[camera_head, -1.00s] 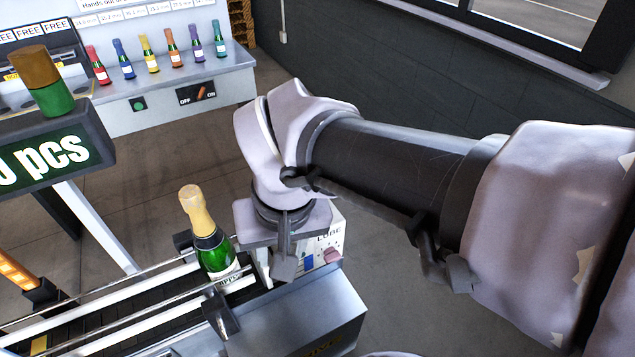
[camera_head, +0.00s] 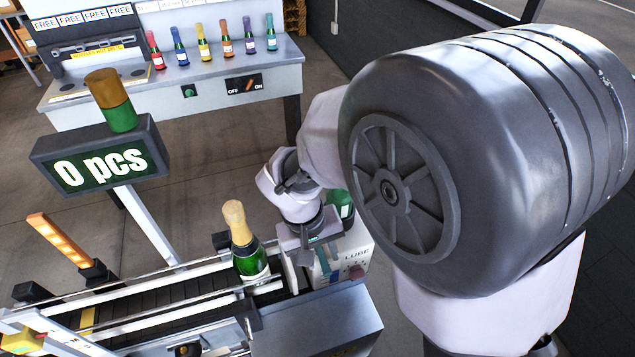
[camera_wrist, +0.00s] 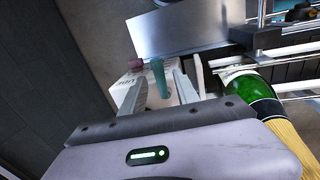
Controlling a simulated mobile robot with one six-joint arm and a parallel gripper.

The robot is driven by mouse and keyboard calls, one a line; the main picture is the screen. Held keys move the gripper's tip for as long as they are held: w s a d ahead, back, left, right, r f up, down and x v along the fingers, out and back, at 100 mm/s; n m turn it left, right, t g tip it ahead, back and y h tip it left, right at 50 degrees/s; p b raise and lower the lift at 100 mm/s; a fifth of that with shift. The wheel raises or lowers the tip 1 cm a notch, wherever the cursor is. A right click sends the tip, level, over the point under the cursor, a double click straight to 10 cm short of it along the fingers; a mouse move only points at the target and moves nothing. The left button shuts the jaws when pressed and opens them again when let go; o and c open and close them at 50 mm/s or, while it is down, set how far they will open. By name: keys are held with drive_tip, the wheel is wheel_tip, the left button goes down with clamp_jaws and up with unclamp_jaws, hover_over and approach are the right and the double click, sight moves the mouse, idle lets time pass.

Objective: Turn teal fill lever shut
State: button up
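The teal fill lever (camera_wrist: 158,72) stands out from the white box marked LUBE (camera_wrist: 128,92). In the wrist view it lies between the two fingers of my gripper (camera_wrist: 164,84), with a gap visible to the right finger. My gripper is open around it; contact with the left finger cannot be told. In the head view my gripper (camera_head: 312,262) is at the near face of the LUBE box (camera_head: 357,252), and the lever (camera_head: 327,268) is partly hidden by it.
A reddish knob (camera_head: 355,272) sits on the box beside the lever. A green champagne bottle with gold foil (camera_head: 243,245) stands on the conveyor (camera_head: 180,292), close left of my gripper. A counter display (camera_head: 105,165) reads 0 pcs. Small coloured bottles stand on the back bench (camera_head: 190,85).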

drive_tip(key=shift+d+f, duration=0.15)
drive_tip(key=shift+f, duration=0.55)
clamp_jaws()
idle(1.0)
